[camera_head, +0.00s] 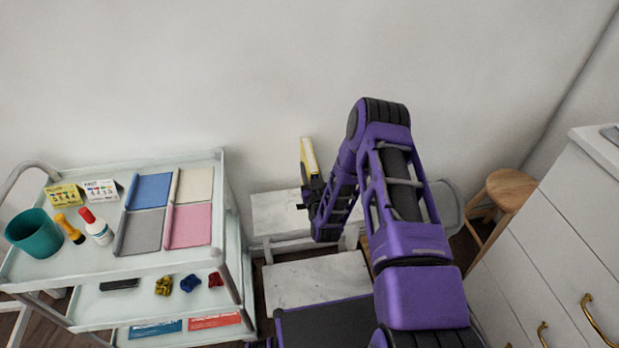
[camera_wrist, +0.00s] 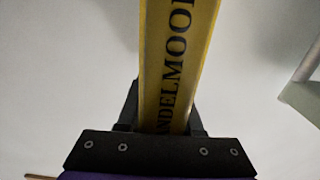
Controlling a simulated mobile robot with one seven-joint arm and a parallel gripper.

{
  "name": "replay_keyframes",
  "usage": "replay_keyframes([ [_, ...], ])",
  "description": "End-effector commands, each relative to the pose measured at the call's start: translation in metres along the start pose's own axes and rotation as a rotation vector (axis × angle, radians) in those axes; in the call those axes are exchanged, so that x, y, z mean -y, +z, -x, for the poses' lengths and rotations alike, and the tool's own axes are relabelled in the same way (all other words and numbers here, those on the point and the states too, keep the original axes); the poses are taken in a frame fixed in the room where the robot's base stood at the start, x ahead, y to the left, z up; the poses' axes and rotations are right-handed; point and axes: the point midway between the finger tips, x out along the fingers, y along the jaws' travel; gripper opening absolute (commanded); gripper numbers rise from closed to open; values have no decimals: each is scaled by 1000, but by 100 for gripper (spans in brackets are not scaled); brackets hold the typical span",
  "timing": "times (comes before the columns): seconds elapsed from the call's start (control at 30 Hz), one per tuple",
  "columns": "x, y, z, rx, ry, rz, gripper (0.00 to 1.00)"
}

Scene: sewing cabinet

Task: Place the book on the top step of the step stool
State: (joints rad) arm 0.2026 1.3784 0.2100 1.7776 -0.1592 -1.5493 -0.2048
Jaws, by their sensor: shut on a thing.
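The book (camera_head: 309,157) is yellow and stands upright above the step stool in the head view. In the wrist view the book (camera_wrist: 172,70) shows its yellow spine with dark lettering, running up between the fingers. My gripper (camera_head: 312,188) is shut on the book's lower part; it also shows in the wrist view (camera_wrist: 160,125). The step stool has a white marble-look top step (camera_head: 275,212) and a lower step (camera_head: 318,280) in front. The book and gripper are over or near the top step; the gap between them is hard to judge. My arm hides the top step's right part.
A white cart (camera_head: 90,275) stands left of the stool, with fabric swatches, a teal cup (camera_head: 34,233) and bottles on top. A wooden stool (camera_head: 508,190) and white drawers (camera_head: 550,250) are on the right. The wall (camera_head: 250,70) is close behind.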

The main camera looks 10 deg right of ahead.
Motion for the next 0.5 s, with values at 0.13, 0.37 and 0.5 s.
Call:
replay_keyframes([
  [0.13,0,23,0,-2,1,-1,0],
  [0.37,0,28,0,-4,1,0,0],
  [0.5,0,29,0,-3,1,0,0],
])
